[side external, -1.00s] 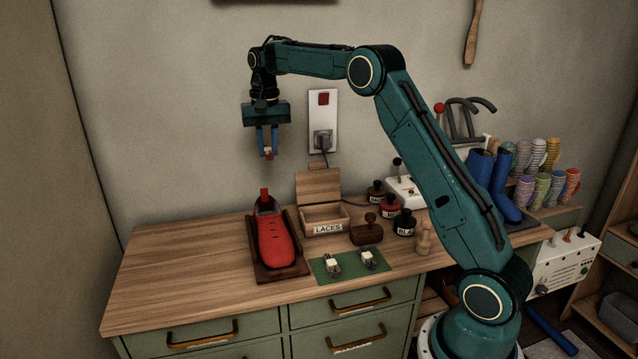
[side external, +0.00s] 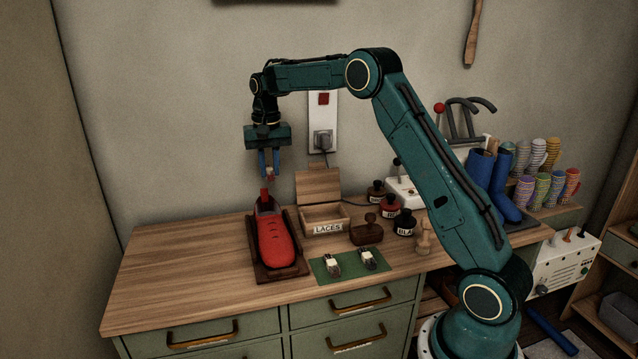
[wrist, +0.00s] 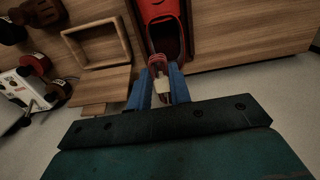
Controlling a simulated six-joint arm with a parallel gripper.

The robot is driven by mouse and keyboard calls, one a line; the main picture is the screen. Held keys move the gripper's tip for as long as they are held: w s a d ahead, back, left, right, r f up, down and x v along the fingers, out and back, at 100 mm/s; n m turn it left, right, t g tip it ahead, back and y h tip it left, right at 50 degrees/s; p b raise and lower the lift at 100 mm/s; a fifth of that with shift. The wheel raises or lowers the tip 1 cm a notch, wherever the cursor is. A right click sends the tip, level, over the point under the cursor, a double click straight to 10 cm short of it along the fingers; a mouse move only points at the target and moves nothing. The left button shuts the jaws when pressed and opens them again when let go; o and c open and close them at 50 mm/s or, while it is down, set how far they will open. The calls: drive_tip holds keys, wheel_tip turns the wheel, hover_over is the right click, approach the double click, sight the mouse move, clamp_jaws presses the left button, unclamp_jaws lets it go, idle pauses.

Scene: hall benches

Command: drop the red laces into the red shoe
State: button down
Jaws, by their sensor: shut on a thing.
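The red shoe (side external: 273,242) sits on a dark wooden stand on the bench, its heel end toward the wall and a red upright piece at its back. In the wrist view the shoe's dark opening (wrist: 168,42) shows just beyond my fingertips. My gripper (side external: 270,176) points down above the heel end of the shoe, with a gap below it. It is shut on the red laces, a small bundle with a pale band (wrist: 161,86), seen between the blue fingers. The fingers hide part of the bundle.
An open wooden box marked LACES (side external: 327,219) stands right of the shoe. A green mat (side external: 349,264) holds two pale-banded bundles. A brown stamp-like block (side external: 366,232) and several dark jars (side external: 404,222) stand further right. The bench's left side (side external: 190,260) is clear.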

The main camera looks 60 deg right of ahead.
drive_tip(key=shift+f, duration=0.25)
drive_tip(key=c, duration=1.2)
unclamp_jaws()
drive_tip(key=shift+r, duration=0.1)
wheel_tip(320, 180, up, 14)
idle(0.4)
